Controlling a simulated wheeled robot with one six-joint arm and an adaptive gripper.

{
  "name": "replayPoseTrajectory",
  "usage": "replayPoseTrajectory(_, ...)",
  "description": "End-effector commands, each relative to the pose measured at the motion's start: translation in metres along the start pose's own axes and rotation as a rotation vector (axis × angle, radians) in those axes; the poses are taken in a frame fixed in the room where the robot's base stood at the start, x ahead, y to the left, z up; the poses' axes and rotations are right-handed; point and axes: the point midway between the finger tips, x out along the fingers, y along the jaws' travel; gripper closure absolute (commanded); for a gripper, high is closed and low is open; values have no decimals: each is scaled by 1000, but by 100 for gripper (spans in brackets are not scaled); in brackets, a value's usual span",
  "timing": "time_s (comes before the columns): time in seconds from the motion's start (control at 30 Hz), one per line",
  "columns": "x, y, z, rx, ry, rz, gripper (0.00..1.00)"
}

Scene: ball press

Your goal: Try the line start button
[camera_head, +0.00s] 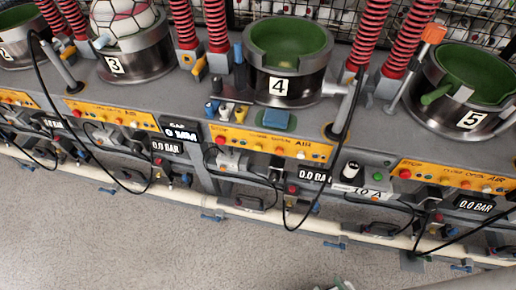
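A grey box with a "10 A" label (367,191) is fixed to the front of the bench, right of the middle. A green round button (378,177) sits on it, beside a black-and-white knob (351,169). The lettering does not let me tell for sure which button is the line start. Yellow control panels with small coloured buttons run along the bench, one under station 4 (273,143) and one under station 5 (455,178). A small pale part shows at the bottom edge, perhaps of my arm. My gripper's fingers are not clearly seen.
The bench carries metal cups, numbered 4 (279,86) and 5 (470,118) among them, and red springs (372,33). A black hose (322,190) hangs left of the box. A pale pipe (300,223) runs low along the front. The grey floor (150,240) before it is clear.

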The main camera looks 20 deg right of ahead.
Motion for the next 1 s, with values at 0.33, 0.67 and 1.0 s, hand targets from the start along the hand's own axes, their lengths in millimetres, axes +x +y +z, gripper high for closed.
replayPoseTrajectory(0.33, 0, 0, 0, 0, 0, 0, 95)
replayPoseTrajectory(0.67, 0, 0, 0, 0, 0, 0, 100)
replayPoseTrajectory(1.0, 0, 0, 0, 0, 0, 0, 100)
